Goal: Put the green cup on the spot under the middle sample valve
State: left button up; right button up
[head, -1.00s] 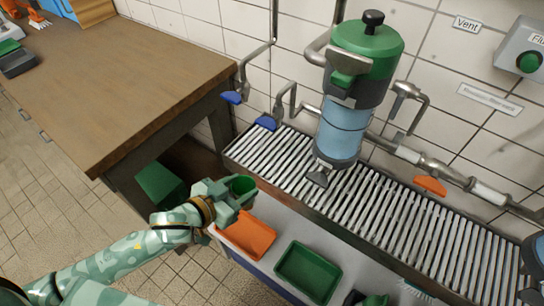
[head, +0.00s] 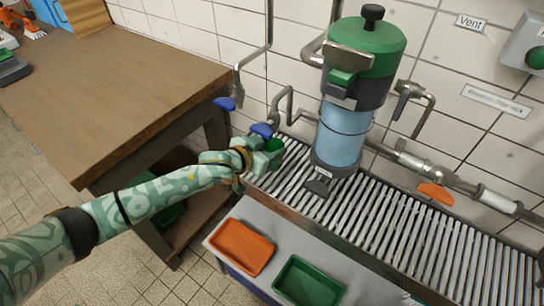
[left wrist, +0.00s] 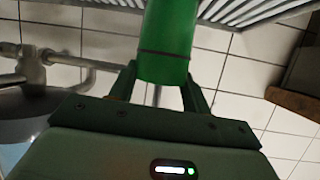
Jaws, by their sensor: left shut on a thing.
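The green cup (head: 275,146) is held in my left gripper (head: 266,156), over the left end of the metal grate (head: 390,225). In the left wrist view the green cup (left wrist: 168,42) stands between the fingers, which are shut on it. A blue-handled valve (head: 262,130) is just above and left of the cup. Another blue handle (head: 225,104) is farther left, and an orange handle (head: 434,196) is to the right, past the filter. I cannot make out a marked spot on the grate, or whether the cup touches it. My right gripper is out of view.
The green and blue filter housing (head: 344,130) stands on the grate right of my left gripper. An orange tray (head: 240,248) and a green tray (head: 308,283) lie in front, below. A wooden table (head: 110,90) is at left. The grate's right part is clear.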

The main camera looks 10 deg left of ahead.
pick_arm(q)
jog(key=shift+w+d+f, duration=0.1)
jog(key=shift+w, duration=0.05)
notch_tip(320, 180, down, 4)
jog(key=shift+r+b, duration=0.2)
jog(key=shift+b, duration=0.95)
jog(key=shift+r, duration=0.15)
jog(key=o, duration=1.2)
